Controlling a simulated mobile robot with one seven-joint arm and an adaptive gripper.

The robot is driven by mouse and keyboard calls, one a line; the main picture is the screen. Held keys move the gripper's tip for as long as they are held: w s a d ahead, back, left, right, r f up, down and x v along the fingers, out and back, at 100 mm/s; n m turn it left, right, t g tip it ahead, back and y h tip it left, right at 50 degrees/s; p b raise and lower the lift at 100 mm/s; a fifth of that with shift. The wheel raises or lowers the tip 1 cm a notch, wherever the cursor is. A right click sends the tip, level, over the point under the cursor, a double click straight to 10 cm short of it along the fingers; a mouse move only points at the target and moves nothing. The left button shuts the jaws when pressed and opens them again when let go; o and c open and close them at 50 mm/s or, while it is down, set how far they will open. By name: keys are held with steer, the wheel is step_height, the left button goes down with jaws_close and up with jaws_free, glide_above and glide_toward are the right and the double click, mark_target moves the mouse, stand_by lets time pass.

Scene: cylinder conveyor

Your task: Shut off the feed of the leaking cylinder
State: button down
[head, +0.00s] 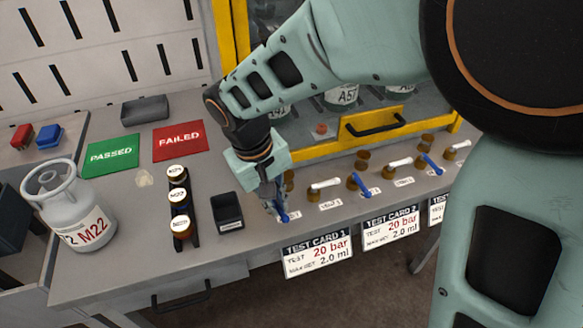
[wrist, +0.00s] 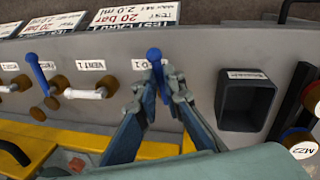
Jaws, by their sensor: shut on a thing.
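My gripper (head: 279,204) is shut on the leftmost blue valve handle (head: 284,214), low over the bench panel. In the wrist view the fingers (wrist: 163,88) close around this handle (wrist: 154,58), whose blue end points toward the bench's front edge. A white handle (head: 324,184) beside it is labelled VENT 1. Further right are a middle blue handle (head: 359,182) and a right blue handle (head: 432,163). Cylinders stand behind the yellow-framed window, one marked A57 (head: 345,96). My arm hides part of them. I cannot tell which one leaks.
A black open box (head: 229,211) sits left of my gripper, then a rack of stamps (head: 180,207). A grey M22 cylinder (head: 72,215) stands at the left. Test cards (head: 317,256) hang at the front edge.

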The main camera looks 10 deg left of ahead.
steer(key=shift+s+a+m, duration=0.15)
steer(key=shift+a+m, duration=0.1)
steer(key=shift+m, duration=0.85)
steer(key=c, duration=2)
jaws_free()
steer(key=shift+a, duration=0.1)
steer(key=r, duration=0.4)
steer(key=s+a+r, duration=0.1)
steer(key=r, duration=0.2)
steer(key=a+r, duration=0.1)
steer(key=r, duration=0.3)
steer(key=shift+s+r, duration=0.15)
steer(key=shift+r, duration=0.2)
